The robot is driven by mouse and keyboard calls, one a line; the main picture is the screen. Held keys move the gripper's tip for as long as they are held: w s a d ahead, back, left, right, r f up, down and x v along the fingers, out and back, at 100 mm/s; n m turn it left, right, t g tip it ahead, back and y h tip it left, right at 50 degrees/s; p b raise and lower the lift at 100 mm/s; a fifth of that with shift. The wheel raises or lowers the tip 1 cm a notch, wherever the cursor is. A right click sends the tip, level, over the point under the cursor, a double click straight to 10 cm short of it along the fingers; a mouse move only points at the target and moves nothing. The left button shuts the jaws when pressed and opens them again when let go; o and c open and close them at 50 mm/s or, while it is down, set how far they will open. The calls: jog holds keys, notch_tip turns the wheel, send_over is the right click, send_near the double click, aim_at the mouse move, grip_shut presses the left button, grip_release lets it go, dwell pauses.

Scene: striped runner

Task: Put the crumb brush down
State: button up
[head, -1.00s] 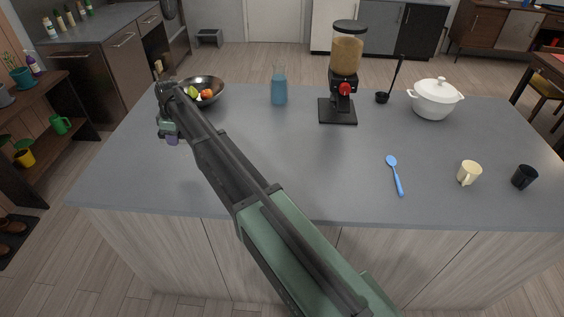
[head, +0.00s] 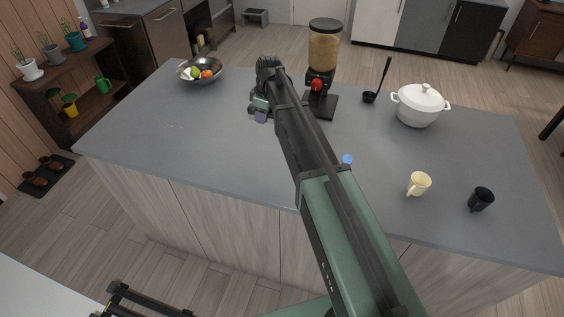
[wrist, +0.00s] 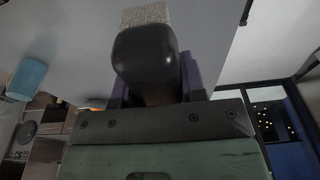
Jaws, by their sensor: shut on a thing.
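The crumb brush (wrist: 146,55) shows in the wrist view as a dark rounded body with a speckled tan block at its far end. My gripper (wrist: 153,82) is shut on it, with a purple finger on either side. In the head view my gripper (head: 261,114) is over the grey counter (head: 190,135), left of the coffee dispenser and right of the fruit bowl. The brush cannot be made out clearly there. I cannot tell how high it is above the counter.
The fruit bowl (head: 214,76) is at the back left, the dispenser (head: 323,60) just right of my gripper. A ladle (head: 369,97), white pot (head: 418,105), cream mug (head: 418,184) and black cup (head: 480,200) stand right. My arm mostly hides a blue spoon (head: 347,159). The left counter is clear.

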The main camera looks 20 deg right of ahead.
aim_at(263, 159)
jog(key=shift+w+a+f, duration=0.1)
jog(key=shift+a+f, duration=0.1)
notch_tip(263, 159, down, 20)
jog(key=b, duration=2)
jog(key=shift+w+a+f, duration=0.1)
jog(key=shift+f, duration=0.05)
jog(key=shift+r, duration=0.3)
jog(key=shift+f, duration=0.2)
jog(key=o, duration=1)
jog(key=shift+c, duration=0.2)
notch_tip(263, 159, up, 12)
jog(key=s+d+r+p, duration=0.1)
jog(key=d+p, duration=0.1)
jog(key=p, duration=1)
jog(key=s+a+f+m+g+h, duration=0.1)
jog(key=s+m, duration=1)
jog(key=s, duration=1.7)
jog(key=shift+s+a, duration=0.3)
jog(key=shift+a, duration=0.1)
